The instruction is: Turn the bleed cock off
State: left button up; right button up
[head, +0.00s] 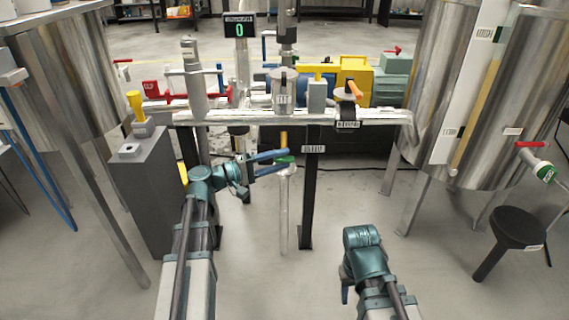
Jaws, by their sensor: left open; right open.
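A small cock with an upright yellow lever (284,140) and a green collar sits on top of a thin vertical pipe (284,215), below the skid's pipe rail; I take it to be the bleed cock, but no readable label confirms this. My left gripper (287,160) is open, its two blue fingers pointing right at the cock's lever base and collar. The fingers partly cover the cock, and I cannot tell whether they touch it. My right gripper (345,294) is low at the front right, far from the cock, open and mostly hidden by its own wrist.
A dark post (309,195) stands just right of the cock. A grey pedestal (150,190) with a yellow handle is at left. Steel tanks (398,100) flank the skid. A black stool (517,228) stands at right. The floor in front is clear.

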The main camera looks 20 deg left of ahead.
pick_arm(q)
jog(key=v, duration=0.9)
dwell(0.8)
